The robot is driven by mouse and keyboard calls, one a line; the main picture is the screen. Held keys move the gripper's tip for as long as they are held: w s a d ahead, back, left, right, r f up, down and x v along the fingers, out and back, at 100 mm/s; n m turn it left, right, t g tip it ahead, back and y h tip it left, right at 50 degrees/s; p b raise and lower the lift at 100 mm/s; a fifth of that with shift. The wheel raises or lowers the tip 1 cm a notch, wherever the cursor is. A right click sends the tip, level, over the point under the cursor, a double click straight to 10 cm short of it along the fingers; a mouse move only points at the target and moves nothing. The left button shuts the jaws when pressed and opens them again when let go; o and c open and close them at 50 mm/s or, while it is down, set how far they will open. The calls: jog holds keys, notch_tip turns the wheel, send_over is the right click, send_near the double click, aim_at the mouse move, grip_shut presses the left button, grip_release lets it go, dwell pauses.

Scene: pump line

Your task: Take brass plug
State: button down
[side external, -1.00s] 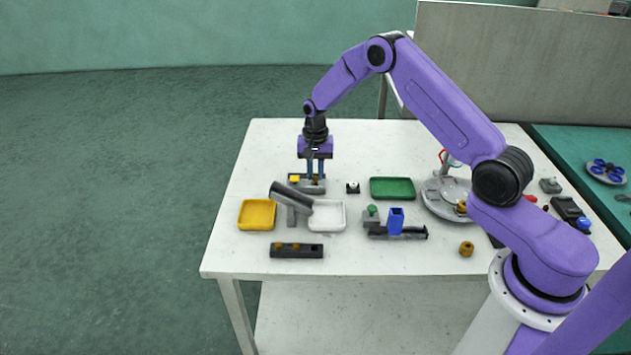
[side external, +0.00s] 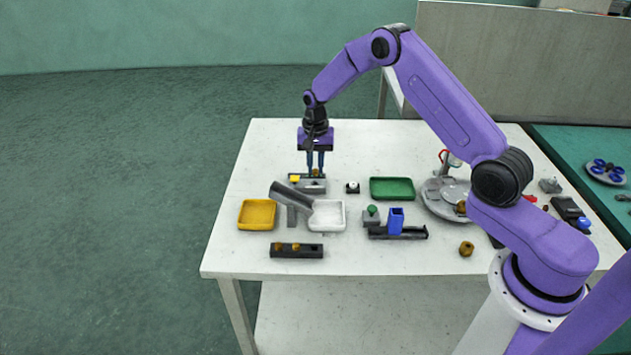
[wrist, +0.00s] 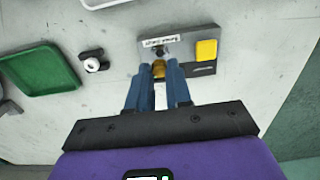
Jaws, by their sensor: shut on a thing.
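The brass plug (wrist: 159,69) is between the fingertips of my gripper (wrist: 160,72) in the wrist view. In the side view my gripper (side external: 315,174) is shut on the plug (side external: 315,172), just above a grey block (side external: 313,187) with a yellow piece (side external: 295,178) on its left end. The block also shows in the wrist view (wrist: 195,75), with a small printed label and a dark spot near the fingertips. I cannot tell whether the plug's lower end is clear of the block.
A grey tilted tube (side external: 291,197) stands in front of the block, by a white tray (side external: 327,217). A yellow tray (side external: 257,214) is at the left and a green tray (side external: 392,188) at the right. A black holder (side external: 297,251) with brass pieces lies near the front edge.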

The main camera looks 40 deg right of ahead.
jog(key=shift+r, duration=1.25)
